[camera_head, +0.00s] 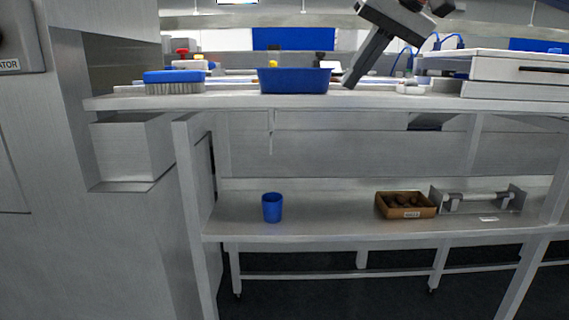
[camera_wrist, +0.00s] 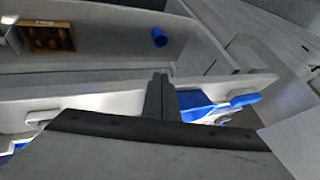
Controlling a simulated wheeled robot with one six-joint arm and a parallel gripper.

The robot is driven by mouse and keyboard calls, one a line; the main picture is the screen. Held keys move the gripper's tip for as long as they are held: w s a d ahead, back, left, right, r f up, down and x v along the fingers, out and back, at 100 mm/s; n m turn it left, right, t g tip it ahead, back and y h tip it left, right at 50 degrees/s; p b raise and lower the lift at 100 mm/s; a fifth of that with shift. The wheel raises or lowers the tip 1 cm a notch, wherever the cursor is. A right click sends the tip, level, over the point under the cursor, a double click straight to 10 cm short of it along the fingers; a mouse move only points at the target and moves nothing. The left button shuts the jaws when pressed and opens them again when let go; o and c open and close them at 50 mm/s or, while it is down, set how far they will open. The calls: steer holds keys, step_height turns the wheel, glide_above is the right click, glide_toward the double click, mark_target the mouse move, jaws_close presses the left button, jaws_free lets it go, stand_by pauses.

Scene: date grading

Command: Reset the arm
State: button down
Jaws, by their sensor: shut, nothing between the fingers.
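My gripper (camera_head: 350,82) hangs at the top of the head view, slanting down and left, with its tips in front of or just over the upper worktop (camera_head: 395,95). I cannot tell whether the tips touch anything there. In the wrist view my gripper (camera_wrist: 160,77) is shut, its fingers together and empty. A blue tray (camera_head: 294,82) sits on the worktop to the left of the tips. It also shows in the wrist view (camera_wrist: 190,102), partly hidden by the fingers.
A blue brush (camera_head: 174,77) lies on the worktop at left; a white flat unit (camera_head: 500,68) stands at right. The lower shelf (camera_head: 320,212) holds a blue cup (camera_head: 272,207), a brown box of dates (camera_head: 406,211) and a metal roller stand (camera_head: 478,203). The lower shelf's middle is clear.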

steer(key=s+d+f+h, duration=0.1)
steer(key=s+d+f, duration=0.4)
steer(key=f, duration=1)
steer(key=s+d+f+h, duration=0.2)
steer(key=s+d+f, duration=0.3)
steer(key=f, duration=1)
steer(key=s+d+f+h, duration=0.2)
steer(key=s+d+f, duration=0.3)
steer(key=s+f, duration=0.5)
step_height(320, 180, down, 5)
steer(key=shift+s+d+m, duration=0.15)
steer(key=shift+s+m, duration=0.2)
steer(key=shift+m, duration=0.05)
